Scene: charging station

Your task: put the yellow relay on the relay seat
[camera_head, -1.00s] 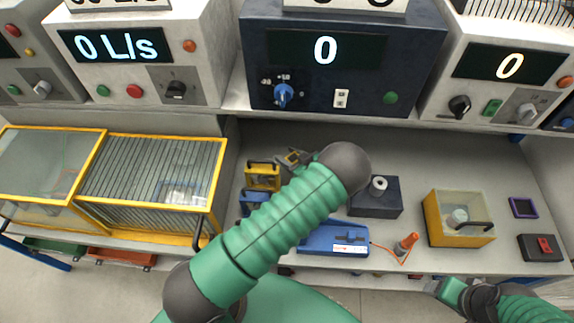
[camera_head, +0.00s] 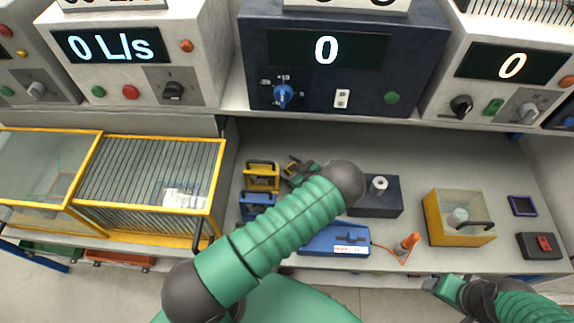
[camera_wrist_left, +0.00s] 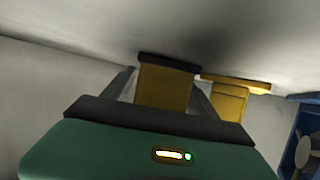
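A small yellow relay (camera_wrist_left: 165,88) with a dark end sits between the two fingers of my left gripper in the left wrist view. In the head view that gripper (camera_head: 294,168) is over the bench, just right of a second yellow block with a black handle (camera_head: 262,176), and a bit of yellow shows at its tips. The fingers appear closed on the relay. The second yellow block also shows in the wrist view (camera_wrist_left: 230,100), behind and to the right. I cannot tell for sure which thing is the relay seat. My right gripper (camera_head: 441,286) is at the bench's front edge, its fingers unclear.
A blue block (camera_head: 257,202) stands in front of the yellow one. A dark box with a roll (camera_head: 375,205), a blue case (camera_head: 335,239), an orange cone-like tool (camera_head: 406,244) and a yellow clear-lidded box (camera_head: 440,220) stand to the right. Control units line the back.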

